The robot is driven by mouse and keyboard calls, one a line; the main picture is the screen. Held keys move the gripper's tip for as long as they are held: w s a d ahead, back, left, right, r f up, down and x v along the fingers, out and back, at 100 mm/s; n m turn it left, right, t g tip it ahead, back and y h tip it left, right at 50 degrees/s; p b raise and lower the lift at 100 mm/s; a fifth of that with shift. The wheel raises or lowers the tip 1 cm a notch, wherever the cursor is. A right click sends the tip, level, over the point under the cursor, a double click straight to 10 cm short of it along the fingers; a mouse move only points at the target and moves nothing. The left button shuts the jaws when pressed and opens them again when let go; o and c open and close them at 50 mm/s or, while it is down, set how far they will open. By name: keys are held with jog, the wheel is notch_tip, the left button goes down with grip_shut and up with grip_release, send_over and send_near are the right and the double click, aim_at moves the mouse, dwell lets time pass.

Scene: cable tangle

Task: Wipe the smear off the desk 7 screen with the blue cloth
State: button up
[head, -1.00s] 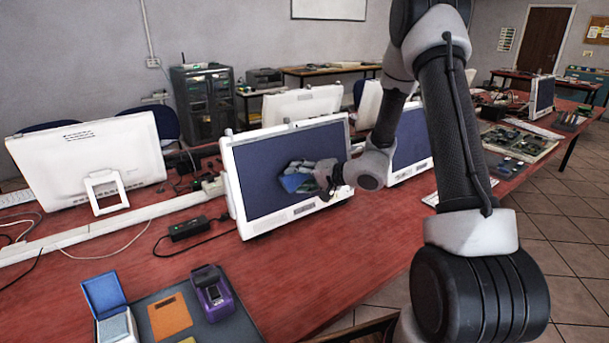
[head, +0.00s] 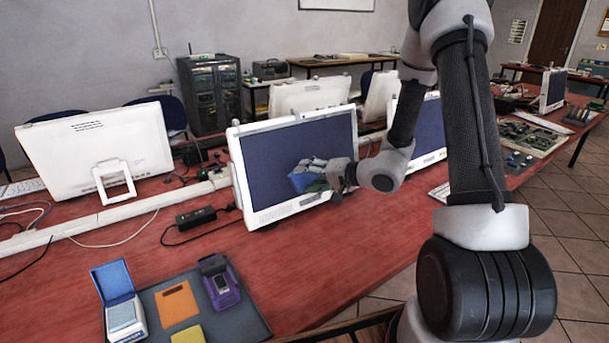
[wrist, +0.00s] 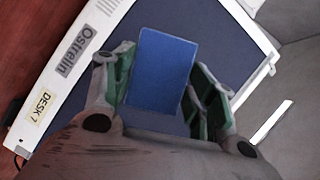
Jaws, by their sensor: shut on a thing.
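The desk 7 screen (head: 275,155) is a white-framed monitor with a dark blue display, standing on the red desk. Its "DESK 7" label (wrist: 38,105) shows on the frame in the wrist view. My gripper (head: 322,176) is in front of the lower right part of the display. It is shut on the blue cloth (wrist: 163,72), which shows as a flat blue rectangle between the green-padded fingers. The cloth also shows in the head view (head: 303,183), close against the display; whether it touches is hard to tell. I cannot make out the smear; the gripper and cloth hide part of the display.
A black adapter (head: 196,217) with a cable lies left of the screen. A dark mat (head: 243,318) at the front holds a blue-lidded box (head: 118,300) and a purple device (head: 219,282). Other monitors stand left (head: 95,150) and behind.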

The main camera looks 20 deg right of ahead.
jog(key=shift+s+d+r, duration=0.2)
jog(key=shift+s, duration=0.45)
jog(key=s, duration=0.2)
jog(key=d, duration=0.1)
jog(key=shift+s+r, duration=0.3)
jog(key=shift+s, duration=0.1)
